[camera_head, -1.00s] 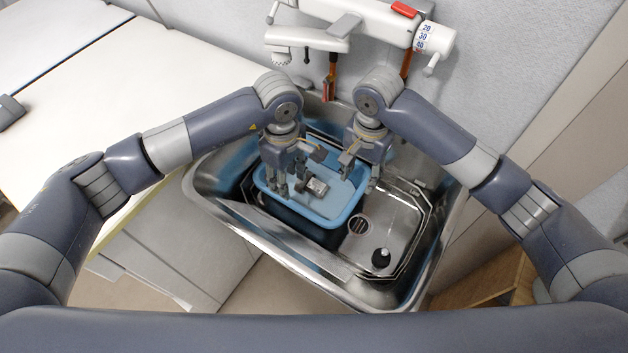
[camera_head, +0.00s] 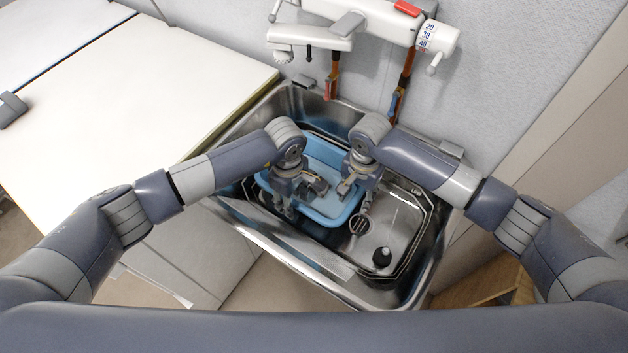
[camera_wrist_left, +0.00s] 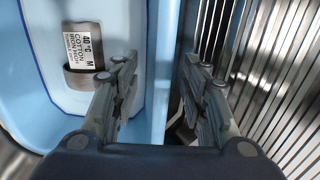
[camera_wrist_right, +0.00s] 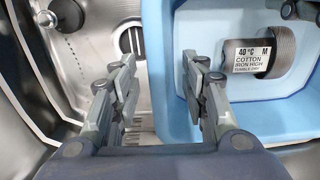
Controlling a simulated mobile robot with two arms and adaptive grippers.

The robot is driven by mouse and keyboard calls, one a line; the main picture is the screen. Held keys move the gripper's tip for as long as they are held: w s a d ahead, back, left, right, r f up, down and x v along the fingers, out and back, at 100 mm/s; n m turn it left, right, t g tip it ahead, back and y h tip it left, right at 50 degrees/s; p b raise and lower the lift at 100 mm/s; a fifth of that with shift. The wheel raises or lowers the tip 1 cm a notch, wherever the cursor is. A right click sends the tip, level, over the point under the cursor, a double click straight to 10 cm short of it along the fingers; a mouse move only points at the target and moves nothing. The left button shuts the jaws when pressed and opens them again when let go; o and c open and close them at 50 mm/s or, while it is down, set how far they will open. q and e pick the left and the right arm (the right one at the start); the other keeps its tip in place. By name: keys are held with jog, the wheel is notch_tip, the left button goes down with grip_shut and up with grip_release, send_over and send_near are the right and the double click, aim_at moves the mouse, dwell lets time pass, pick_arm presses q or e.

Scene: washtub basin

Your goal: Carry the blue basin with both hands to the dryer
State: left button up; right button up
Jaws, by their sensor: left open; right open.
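The blue basin (camera_head: 324,211) sits in the left part of the metal sink. A dark grey roll with a white care label lies inside it, clearest in the right wrist view (camera_wrist_right: 284,52). My left gripper (camera_head: 285,208) is open at the basin's left side. In the left wrist view (camera_wrist_left: 160,98) its fingers straddle the basin wall (camera_wrist_left: 162,60), one inside and one outside. My right gripper (camera_head: 357,200) is open at the right side. In the right wrist view (camera_wrist_right: 163,95) its fingers stand on either side of the basin wall (camera_wrist_right: 154,45). I cannot identify the dryer.
The sink's metal rim (camera_head: 300,262) surrounds the basin. A small black object (camera_head: 382,257) and a drain (camera_head: 361,224) are to the basin's right. A white faucet unit (camera_head: 375,28) is on the wall behind. A broad white top (camera_head: 120,110) at left is mostly clear.

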pick_arm(q)
grip_shut()
pick_arm(e)
grip_shut()
pick_arm(q)
jog(key=shift+w+r, duration=0.1)
jog(key=shift+r, duration=0.05)
pick_arm(e)
jog(key=shift+w+r, duration=0.1)
jog(key=shift+r, duration=0.05)
